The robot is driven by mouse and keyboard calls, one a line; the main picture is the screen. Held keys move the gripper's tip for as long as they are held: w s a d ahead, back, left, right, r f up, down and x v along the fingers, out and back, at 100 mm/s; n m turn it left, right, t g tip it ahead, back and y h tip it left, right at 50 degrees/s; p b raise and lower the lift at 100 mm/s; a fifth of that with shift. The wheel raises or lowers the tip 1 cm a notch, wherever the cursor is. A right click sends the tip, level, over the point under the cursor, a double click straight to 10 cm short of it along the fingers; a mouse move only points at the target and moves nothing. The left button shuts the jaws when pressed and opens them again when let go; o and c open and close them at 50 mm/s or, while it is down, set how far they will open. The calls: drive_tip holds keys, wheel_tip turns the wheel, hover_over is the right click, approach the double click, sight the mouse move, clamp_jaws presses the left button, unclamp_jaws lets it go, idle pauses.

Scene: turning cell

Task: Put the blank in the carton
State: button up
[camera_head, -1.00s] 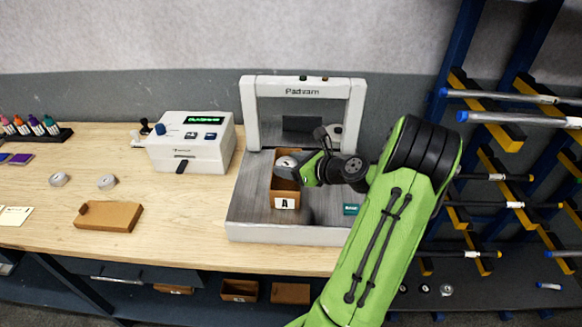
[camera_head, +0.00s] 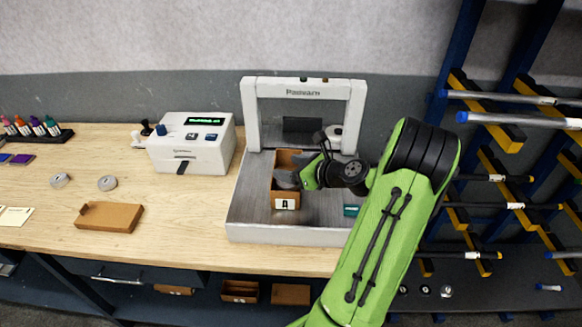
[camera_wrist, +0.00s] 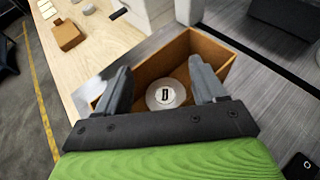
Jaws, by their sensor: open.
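The carton (camera_head: 285,196) is a narrow, open brown box with a white "A" label on its front. It stands on the grey metal plate of the white frame-shaped machine. In the wrist view the blank (camera_wrist: 165,94), a round silvery disc with a dark mark on top, lies inside the carton (camera_wrist: 178,52). My gripper (camera_head: 288,180) is at the carton's mouth. In the wrist view its two fingers (camera_wrist: 161,88) are apart, one on each side of the blank, with gaps visible. The head view does not show the blank, hidden by the gripper and carton walls.
The white machine's frame (camera_head: 302,88) stands behind the carton. A small green-labelled block (camera_head: 351,210) lies on the plate to the right. On the bench are a white display unit (camera_head: 190,146), two loose discs (camera_head: 107,183) and a flat brown carton (camera_head: 108,216). A bar rack (camera_head: 500,160) stands right.

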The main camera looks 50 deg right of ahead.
drive_tip(key=a+r+p+v, duration=0.1)
drive_tip(key=p+v, duration=0.1)
drive_tip(key=v, duration=1)
drive_tip(key=w+a+r+n+g+y, duration=0.1)
drive_tip(key=w+a+n+g, duration=0.25)
drive_tip(key=a+n, duration=0.6)
drive_tip(key=w+a+r+n+g+y, duration=0.1)
drive_tip(key=w+a+n+g, duration=0.25)
drive_tip(key=a+n, duration=0.6)
drive_tip(key=s+a+r+n+g+h, duration=0.1)
drive_tip(key=s+a+r+n, duration=0.3)
drive_tip(key=s+a+n, duration=0.7)
drive_tip(key=s+n+h, duration=0.1)
drive_tip(key=s+n, duration=0.1)
drive_tip(key=n, duration=0.3)
drive_tip(key=shift+a+h, duration=0.35)
drive_tip(key=shift+h, duration=0.05)
drive_tip(key=shift+s, duration=0.1)
drive_tip(key=shift+r, duration=0.1)
